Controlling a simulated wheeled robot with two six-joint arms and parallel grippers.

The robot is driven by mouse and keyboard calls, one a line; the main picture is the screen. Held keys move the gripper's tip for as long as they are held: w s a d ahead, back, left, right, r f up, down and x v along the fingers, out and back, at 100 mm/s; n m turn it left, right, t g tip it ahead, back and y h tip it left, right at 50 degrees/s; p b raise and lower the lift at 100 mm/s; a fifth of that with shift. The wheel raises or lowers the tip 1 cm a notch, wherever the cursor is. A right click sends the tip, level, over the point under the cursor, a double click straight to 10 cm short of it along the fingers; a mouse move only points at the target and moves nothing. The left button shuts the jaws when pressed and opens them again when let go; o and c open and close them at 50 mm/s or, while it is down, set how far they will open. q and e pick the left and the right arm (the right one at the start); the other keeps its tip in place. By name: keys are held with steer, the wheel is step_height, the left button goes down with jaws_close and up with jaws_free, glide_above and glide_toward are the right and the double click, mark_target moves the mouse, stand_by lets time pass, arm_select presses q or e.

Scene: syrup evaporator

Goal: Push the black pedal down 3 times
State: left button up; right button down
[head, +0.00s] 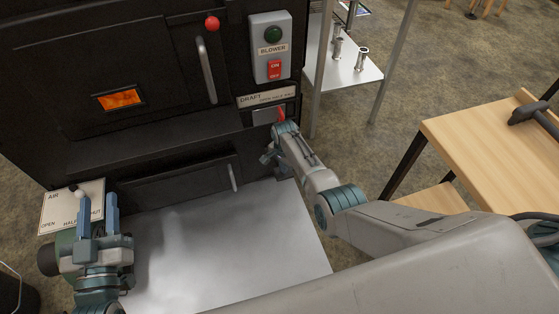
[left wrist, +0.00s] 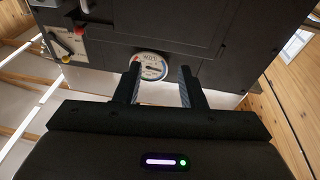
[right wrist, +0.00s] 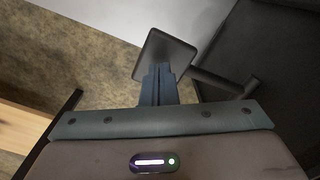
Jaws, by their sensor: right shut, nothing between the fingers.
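The black pedal (right wrist: 165,55) shows in the right wrist view as a dark square plate on a bar (right wrist: 222,84) running to the right, toward the dark body. I cannot pick it out in the head view. My right gripper (right wrist: 158,72) is shut and empty, its fingertips over the lower part of the plate; I cannot tell whether they touch it. In the head view the right gripper (head: 269,158) is low by the evaporator's right front corner, partly hidden by its arm. My left gripper (head: 98,205) is open and empty in front of the AIR plate.
The black evaporator (head: 150,80) carries a blower box (head: 270,48), a DRAFT plate (head: 266,97) and an AIR plate (head: 62,208). A grey metal sheet (head: 220,240) lies in front. A wooden table (head: 490,140) stands right. A round gauge (left wrist: 150,66) faces the left wrist camera.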

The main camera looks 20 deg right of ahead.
arm_select(q)
step_height(320, 180, down, 6)
steer(key=s+g+p, duration=0.1)
steer(key=g, duration=0.2)
steer(key=shift+s+d+g, duration=0.2)
steer(key=shift+g, duration=0.1)
arm_select(e)
steer(key=shift+r, duration=0.45)
